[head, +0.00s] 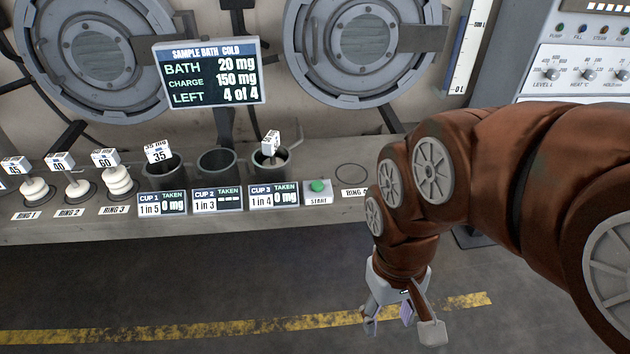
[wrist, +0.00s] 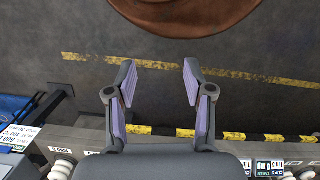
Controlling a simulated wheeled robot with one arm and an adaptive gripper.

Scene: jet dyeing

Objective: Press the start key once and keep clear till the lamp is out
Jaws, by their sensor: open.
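The start key (head: 317,186) is a green round button on a small white box marked START, on the bench ledge right of the cup 3 sign. I cannot make out a separate lamp beside it, nor tell whether the green cap is lit. My gripper (head: 401,328) hangs below and to the right of the key in the head view, in front of the ledge over the floor, apart from the key. In the wrist view my gripper (wrist: 158,80) has its two fingers spread, with nothing between them.
A display (head: 210,72) reads bath 20 mg, charge 150 mg, left 4 of 4. Cup 1 (head: 163,172), cup 2 (head: 217,170) and cup 3 (head: 273,165) stand left of the key. An empty ring (head: 352,174) lies right of it. The floor (head: 200,275) is clear.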

